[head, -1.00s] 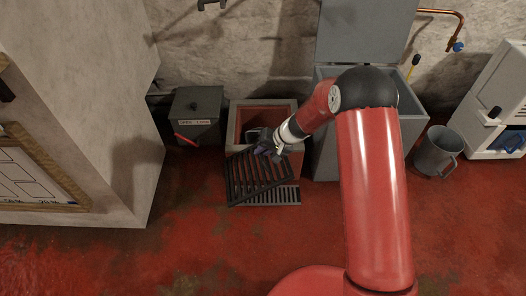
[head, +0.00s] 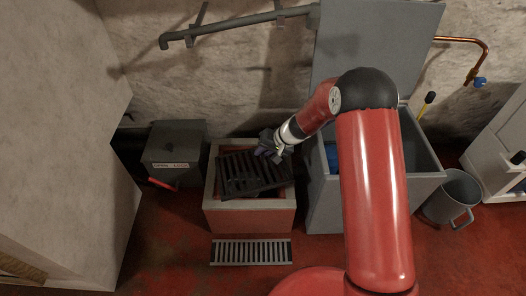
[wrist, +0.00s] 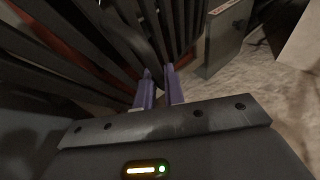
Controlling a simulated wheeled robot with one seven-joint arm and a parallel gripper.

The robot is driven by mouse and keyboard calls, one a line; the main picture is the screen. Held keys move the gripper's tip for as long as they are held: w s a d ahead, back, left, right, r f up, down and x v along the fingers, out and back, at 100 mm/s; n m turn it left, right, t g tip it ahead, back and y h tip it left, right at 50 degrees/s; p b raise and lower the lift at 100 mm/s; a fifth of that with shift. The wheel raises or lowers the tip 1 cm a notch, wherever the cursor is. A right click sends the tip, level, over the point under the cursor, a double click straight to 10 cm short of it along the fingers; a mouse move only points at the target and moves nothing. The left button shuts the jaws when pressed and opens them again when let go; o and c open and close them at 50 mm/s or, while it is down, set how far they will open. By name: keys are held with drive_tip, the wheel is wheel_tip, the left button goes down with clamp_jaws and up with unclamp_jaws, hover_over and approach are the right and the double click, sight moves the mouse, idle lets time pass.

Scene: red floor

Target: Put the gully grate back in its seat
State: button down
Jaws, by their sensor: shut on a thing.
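The gully grate (head: 240,172) is a black slatted panel. In the head view it lies over the opening of the gully box (head: 250,219), which has a pale rim and red sides. The grate looks slightly tilted or skewed; I cannot tell whether it touches the seat all round. My gripper (head: 268,150) is shut on the grate's far right part. In the wrist view the purple fingers of my gripper (wrist: 158,80) close on a bar of the grate (wrist: 95,45). Most of the seat is hidden beneath the grate.
A slotted floor drain (head: 250,252) lies in front of the box. A dark lidded bin (head: 172,150) with a red handle stands left. An open grey chest (head: 325,205) stands close right, a grey bucket (head: 453,197) beyond it. A pipe (head: 235,28) runs along the wall.

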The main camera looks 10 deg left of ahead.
sight(250, 163)
drive_tip(key=shift+b, duration=0.7)
drive_tip(key=t+b, duration=0.2)
drive_tip(key=b, duration=0.6)
drive_tip(key=shift+w+m+y, duration=0.2)
drive_tip(key=shift+m+y, duration=0.2)
drive_tip(key=shift+w+r+t, duration=0.1)
drive_tip(key=shift+r+t, duration=0.05)
drive_tip(key=shift+t, duration=0.35)
drive_tip(key=shift+m+t, duration=0.3)
drive_tip(key=shift+t+y, duration=0.3)
drive_tip(key=shift+t, duration=0.3)
drive_tip(key=shift+f, duration=2.75)
